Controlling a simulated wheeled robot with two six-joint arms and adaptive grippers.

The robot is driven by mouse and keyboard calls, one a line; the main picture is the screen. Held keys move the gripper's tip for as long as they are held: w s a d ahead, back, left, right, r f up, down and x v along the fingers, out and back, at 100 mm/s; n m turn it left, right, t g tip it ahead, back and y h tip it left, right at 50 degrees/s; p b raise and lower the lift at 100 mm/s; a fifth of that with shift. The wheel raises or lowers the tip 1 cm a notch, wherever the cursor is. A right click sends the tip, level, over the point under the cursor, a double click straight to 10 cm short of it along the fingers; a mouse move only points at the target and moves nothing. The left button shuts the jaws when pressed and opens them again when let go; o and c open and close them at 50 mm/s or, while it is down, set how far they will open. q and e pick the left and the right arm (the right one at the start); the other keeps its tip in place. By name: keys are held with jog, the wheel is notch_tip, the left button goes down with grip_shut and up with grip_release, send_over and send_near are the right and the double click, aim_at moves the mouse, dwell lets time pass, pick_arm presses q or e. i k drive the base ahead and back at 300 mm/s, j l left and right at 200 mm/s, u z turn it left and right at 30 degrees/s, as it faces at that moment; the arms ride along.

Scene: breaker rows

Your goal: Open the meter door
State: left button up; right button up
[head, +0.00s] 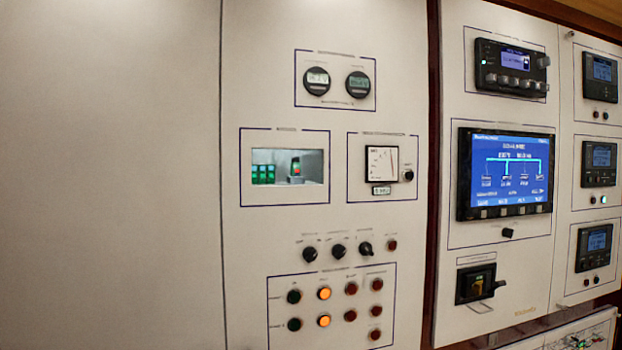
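A tall pale panel (260,240) stands in the middle of the head view, with several meters on it. Two round gauges (337,82) sit near its top. A square analog meter (381,163) is at its right side. A rectangular window (287,166) to the left of that meter shows green-lit parts behind it. The panel looks flush with its neighbours; I cannot tell which part is the meter door, and no clear handle shows. Neither of my grippers is in view.
Below the meters are black rotary knobs (338,251) and several round buttons, two glowing orange (323,293). A blank pale panel (110,180) fills the left. At right are a large blue screen (506,173), a dark switch unit (476,283) and smaller displays (600,76).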

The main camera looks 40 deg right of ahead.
aim_at(345, 80)
jog(key=k+z, duration=0.1)
jog(key=z, duration=1.4)
